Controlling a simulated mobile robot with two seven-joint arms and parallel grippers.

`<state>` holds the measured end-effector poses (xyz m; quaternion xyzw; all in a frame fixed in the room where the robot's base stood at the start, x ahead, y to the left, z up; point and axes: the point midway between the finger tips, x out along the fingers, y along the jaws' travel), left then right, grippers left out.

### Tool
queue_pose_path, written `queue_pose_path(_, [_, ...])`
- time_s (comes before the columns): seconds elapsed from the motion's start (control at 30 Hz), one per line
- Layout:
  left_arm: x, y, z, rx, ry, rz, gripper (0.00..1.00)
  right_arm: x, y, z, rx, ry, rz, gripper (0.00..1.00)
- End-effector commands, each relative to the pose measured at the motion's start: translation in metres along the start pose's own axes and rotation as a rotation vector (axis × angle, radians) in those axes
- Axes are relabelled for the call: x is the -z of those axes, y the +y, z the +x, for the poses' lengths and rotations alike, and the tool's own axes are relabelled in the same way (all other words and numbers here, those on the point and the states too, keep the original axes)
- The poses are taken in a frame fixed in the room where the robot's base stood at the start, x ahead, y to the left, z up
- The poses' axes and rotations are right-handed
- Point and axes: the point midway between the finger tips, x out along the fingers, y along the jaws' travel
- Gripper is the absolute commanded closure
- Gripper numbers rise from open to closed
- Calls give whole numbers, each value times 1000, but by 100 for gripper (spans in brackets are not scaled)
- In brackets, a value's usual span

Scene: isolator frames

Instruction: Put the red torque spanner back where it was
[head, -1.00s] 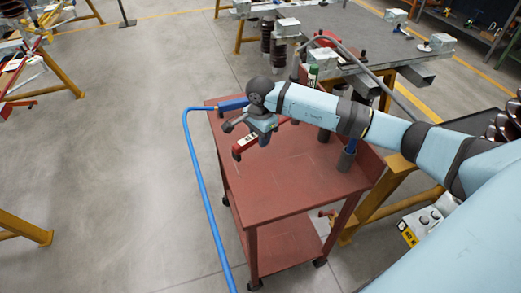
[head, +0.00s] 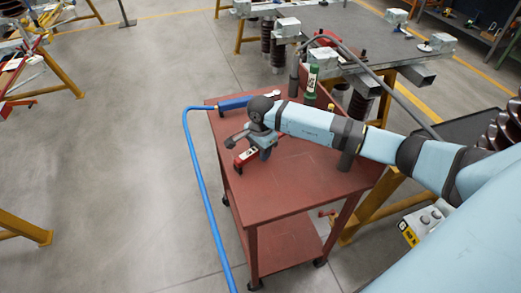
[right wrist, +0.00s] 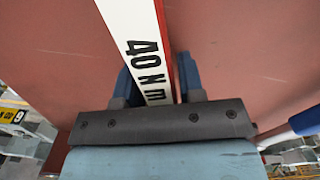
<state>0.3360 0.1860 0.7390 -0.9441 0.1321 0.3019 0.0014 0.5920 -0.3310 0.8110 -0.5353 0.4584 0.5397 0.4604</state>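The red torque spanner (head: 245,158) shows in the head view over the left part of the red trolley top (head: 285,190). Its white label reading "40 Nm" (right wrist: 142,40) fills the upper middle of the right wrist view. My right gripper (head: 259,150) reaches down over the spanner. Arm and gripper hide part of the spanner in the head view. I cannot tell whether the spanner touches the trolley top. My left gripper is not in view.
A blue tool (head: 233,103) with a blue hose (head: 200,170) lies at the trolley's back left edge. A green bottle (head: 312,80) stands at the back. A grey workbench (head: 350,45) is behind. The trolley's front top is clear.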

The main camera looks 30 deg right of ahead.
Motion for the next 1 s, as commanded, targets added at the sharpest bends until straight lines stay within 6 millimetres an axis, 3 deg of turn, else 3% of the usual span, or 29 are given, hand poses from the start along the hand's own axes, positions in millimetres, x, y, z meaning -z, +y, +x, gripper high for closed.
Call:
queue_pose_path(0.07, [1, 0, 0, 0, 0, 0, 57, 0, 0, -1, 0, 0, 0, 47])
queue_pose_path(0.47, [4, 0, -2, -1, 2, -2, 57, 0, -1, -11, 2, 0, 0, 47])
queue_pose_path(0.8, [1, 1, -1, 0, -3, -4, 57, 1, -1, -81, 5, 1, -1, 47])
queue_pose_path(1.0, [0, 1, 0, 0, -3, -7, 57, 0, -1, -112, 2, 0, 0, 47])
